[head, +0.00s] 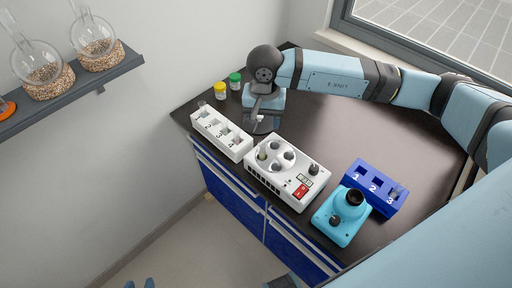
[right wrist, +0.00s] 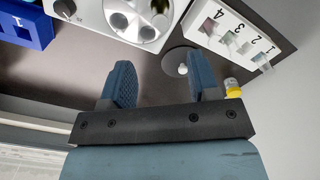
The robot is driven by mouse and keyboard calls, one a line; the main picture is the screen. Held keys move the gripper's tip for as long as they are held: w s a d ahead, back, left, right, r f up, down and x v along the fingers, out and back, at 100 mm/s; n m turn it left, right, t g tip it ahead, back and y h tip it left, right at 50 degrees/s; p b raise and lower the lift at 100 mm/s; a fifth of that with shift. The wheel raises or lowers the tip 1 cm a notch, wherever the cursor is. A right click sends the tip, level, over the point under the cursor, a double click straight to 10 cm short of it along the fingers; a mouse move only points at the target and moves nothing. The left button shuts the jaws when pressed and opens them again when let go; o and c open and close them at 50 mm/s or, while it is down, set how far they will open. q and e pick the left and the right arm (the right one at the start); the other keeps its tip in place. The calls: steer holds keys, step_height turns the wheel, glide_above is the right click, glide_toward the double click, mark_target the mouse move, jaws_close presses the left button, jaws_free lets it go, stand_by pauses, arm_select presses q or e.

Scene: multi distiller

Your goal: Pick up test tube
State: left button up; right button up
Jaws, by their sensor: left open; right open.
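A clear test tube (head: 202,104) stands in the white numbered rack (head: 236,150); the right wrist view shows it at slot 1 (right wrist: 263,61). Another tube (head: 262,153) sits in a hole of the white centrifuge (head: 258,174), also visible in the right wrist view (right wrist: 160,10). A small clear tube (head: 396,191) shows at slot 3 of the blue rack (head: 366,173). My right gripper (right wrist: 162,82) is open and empty, pointing down behind the white rack and centrifuge. My left gripper (head: 140,284) is open at the bottom edge, away from the table; only its fingertips show.
A grey round base with a pale knob (right wrist: 182,66) lies near my right fingers. A yellow-topped jar (head: 220,91) and green-topped jar (head: 235,81) stand at the far left. A cyan device (head: 342,218) stands in front of the blue rack. The dark tabletop (head: 330,120) is clear behind the centrifuge.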

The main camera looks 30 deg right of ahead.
mark_target(263, 143)
step_height(263, 143, down, 6)
steer(key=shift+s+f+p, duration=0.15)
steer(key=shift+f+p, duration=0.1)
steer(key=shift+p, duration=0.1)
steer(key=shift+a+f+p, duration=0.1)
steer(key=shift+f+p, duration=0.6)
steer(key=shift+f, duration=2.45)
steer(key=c, duration=1)
